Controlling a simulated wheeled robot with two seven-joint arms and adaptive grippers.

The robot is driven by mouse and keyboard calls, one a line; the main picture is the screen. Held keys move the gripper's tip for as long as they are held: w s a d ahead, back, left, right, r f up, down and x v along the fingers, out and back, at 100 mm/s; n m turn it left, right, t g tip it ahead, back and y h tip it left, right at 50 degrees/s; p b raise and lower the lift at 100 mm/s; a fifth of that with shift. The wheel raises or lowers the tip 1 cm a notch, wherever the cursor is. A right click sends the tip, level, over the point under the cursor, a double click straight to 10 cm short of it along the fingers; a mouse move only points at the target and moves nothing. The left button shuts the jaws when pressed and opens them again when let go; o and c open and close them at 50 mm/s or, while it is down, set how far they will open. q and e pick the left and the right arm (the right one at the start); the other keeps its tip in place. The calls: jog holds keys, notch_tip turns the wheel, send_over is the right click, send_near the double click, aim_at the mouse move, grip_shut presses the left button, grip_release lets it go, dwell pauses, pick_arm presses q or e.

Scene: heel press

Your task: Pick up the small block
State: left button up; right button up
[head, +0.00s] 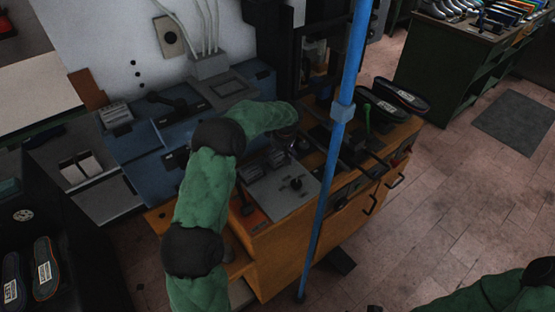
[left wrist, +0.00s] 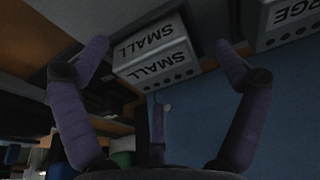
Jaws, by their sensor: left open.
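The small block (left wrist: 158,62) is a light grey block printed "SMALL" on two faces, with a row of dark dots along one edge. It shows near the top middle of the left wrist view. My left gripper (left wrist: 163,46) is open, with one purple-looking finger towards each end of the block. I cannot tell whether either finger touches it. In the head view my left arm reaches over the wooden bench, and its gripper (head: 291,138) is small and dark there. I cannot make out the block's label in that view. My right gripper is not in view.
A similar block printed "RGE" (left wrist: 288,22) sits close by at the upper right. A blue upright pole (head: 328,190) stands in front of the wooden bench (head: 275,262). Dark shoe soles (head: 400,96) lie at its right end. Tiled floor (head: 440,205) is open to the right.

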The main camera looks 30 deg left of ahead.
pick_arm(q)
jog(key=c, duration=1.6)
jog(key=shift+r, duration=0.2)
